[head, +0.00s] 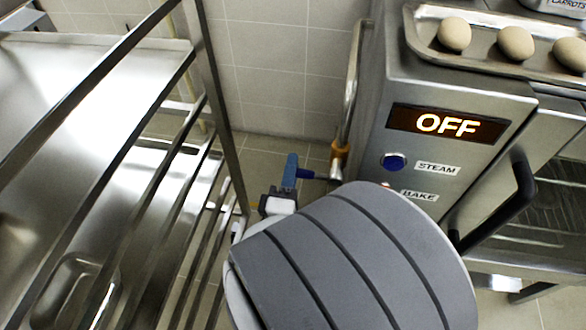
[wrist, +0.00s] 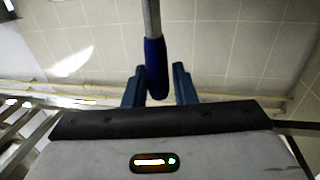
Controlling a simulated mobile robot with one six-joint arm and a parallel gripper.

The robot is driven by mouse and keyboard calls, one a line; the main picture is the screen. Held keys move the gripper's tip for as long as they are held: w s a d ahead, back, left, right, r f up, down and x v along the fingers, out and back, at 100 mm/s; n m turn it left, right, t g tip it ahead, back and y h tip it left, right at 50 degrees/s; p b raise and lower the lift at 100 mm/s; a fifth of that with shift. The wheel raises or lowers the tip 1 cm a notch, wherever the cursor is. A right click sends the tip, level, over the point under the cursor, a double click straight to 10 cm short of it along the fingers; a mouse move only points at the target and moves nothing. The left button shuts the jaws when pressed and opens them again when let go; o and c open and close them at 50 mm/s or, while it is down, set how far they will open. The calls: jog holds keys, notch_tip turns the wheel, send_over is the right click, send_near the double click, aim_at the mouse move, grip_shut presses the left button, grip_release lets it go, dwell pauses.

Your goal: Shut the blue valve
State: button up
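The blue valve shows in the wrist view as a dark blue handle (wrist: 156,70) on a metal lever that comes down from the top edge. In the head view the handle (head: 306,174) lies level beside the lower end of the steel pipe, right of my gripper's fingertip. My gripper (wrist: 158,74) has its two blue fingers apart, one on each side of the handle. A gap shows at the right finger; whether the left finger touches is unclear. My gripper (head: 290,168) is partly hidden in the head view by my own grey arm, which also hides the area below the valve.
A steel pipe (head: 352,85) with an orange fitting (head: 339,150) runs beside the oven (head: 455,70), whose display reads OFF. A tray (head: 425,40) with eggs sits on top. A metal rack (head: 215,90) stands close on the left. A tiled wall (head: 270,60) is behind.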

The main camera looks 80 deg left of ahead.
jog(key=shift+w, duration=0.1)
jog(key=shift+d, duration=0.25)
jog(key=p+v, duration=0.1)
jog(key=v, duration=0.6)
jog(key=shift+d+p, duration=0.15)
jog(key=shift+p, duration=0.2)
